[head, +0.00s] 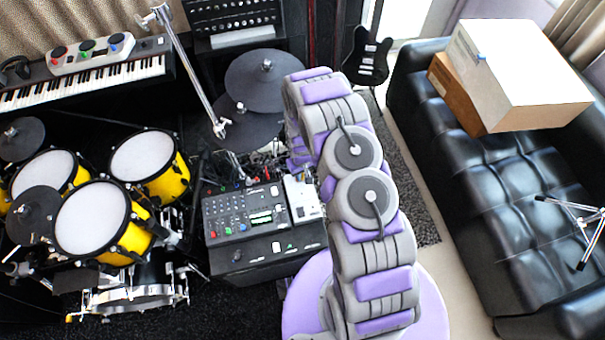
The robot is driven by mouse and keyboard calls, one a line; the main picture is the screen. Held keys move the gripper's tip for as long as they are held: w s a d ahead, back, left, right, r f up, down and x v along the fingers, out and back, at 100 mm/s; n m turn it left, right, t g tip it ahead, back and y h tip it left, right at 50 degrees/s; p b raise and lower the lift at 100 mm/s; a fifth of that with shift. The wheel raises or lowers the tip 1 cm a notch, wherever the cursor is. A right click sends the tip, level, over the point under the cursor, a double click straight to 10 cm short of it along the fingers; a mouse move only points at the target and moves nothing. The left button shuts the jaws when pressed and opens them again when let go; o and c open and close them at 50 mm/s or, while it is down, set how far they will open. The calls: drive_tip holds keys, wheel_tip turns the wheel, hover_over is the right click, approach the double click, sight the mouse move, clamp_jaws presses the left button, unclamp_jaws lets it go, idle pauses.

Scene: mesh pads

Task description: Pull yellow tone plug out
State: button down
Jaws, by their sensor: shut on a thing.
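My purple and grey arm rises through the middle of the head view and bends down at its far end, beside a patch of tangled cables and small plugs (262,162). My gripper is hidden behind the arm, so its fingers do not show. I cannot make out a yellow tone plug among the small, blurred parts there. Just in front of the cables stand a dark mixer-like unit (240,217) with knobs and a lit green display, and a white pedal-like box (302,198) partly covered by my arm.
A yellow drum kit (92,218) stands at the left, with a keyboard (85,72) behind it. Dark cymbal pads (257,80) and a slanting metal stand (188,65) are close to the cables. A black sofa (490,190) holding boxes (520,70) fills the right.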

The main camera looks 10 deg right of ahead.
drive_tip(key=shift+r, duration=0.3)
drive_tip(key=shift+r+p, duration=0.6)
drive_tip(key=shift+r, duration=0.9)
